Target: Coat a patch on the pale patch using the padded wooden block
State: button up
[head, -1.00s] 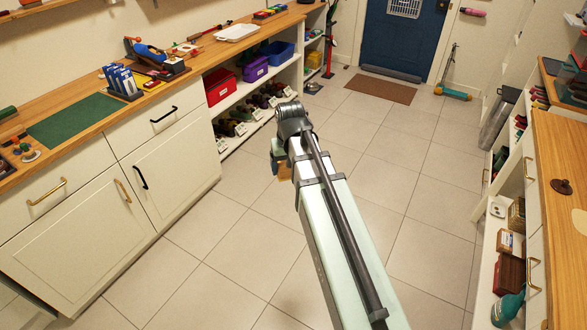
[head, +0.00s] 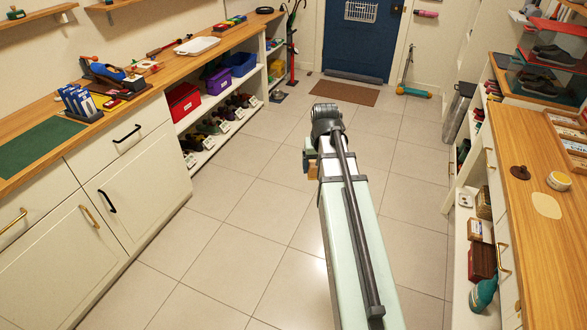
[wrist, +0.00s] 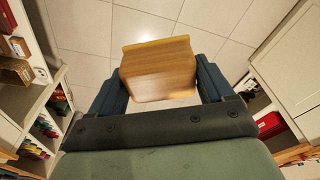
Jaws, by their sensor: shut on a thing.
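In the wrist view, my gripper (wrist: 160,88) is shut on a wooden block (wrist: 158,68), with one dark finger on each side of it. In the head view, only a small brown part of the block (head: 312,171) shows beside my arm, above the floor.
The tiled floor (head: 250,215) between the two counters is open. The right counter (head: 510,130) has shelves below holding boxes and a teal bottle (head: 483,296). A sectioned tray (head: 570,140) and a shoe rack (head: 553,60) stand further back on it. The left counter carries tools.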

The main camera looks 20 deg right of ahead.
jog(key=s+d+r+m, duration=0.1)
jog(key=s+d+m, duration=0.35)
jog(key=d, duration=1.05)
jog(key=s+d+m, duration=0.1)
jog(key=s+d, duration=0.7)
jog(key=d, duration=0.8)
jog(key=s+d+r+m+g+h, duration=0.1)
jog(key=s+d+r+m, duration=0.15)
jog(key=s+d, duration=1.1)
jog(key=s+d+r+m, duration=0.1)
jog(key=s+d+m, duration=0.3)
jog(key=s+d, duration=1)
jog(key=w+d+m, duration=0.2)
jog(key=w+d, duration=0.2)
jog(key=d, duration=0.6)
jog(key=shift+w+d+r+g, duration=0.15)
jog(key=shift+w+r+g, duration=0.1)
jog(key=shift+g, duration=0.15)
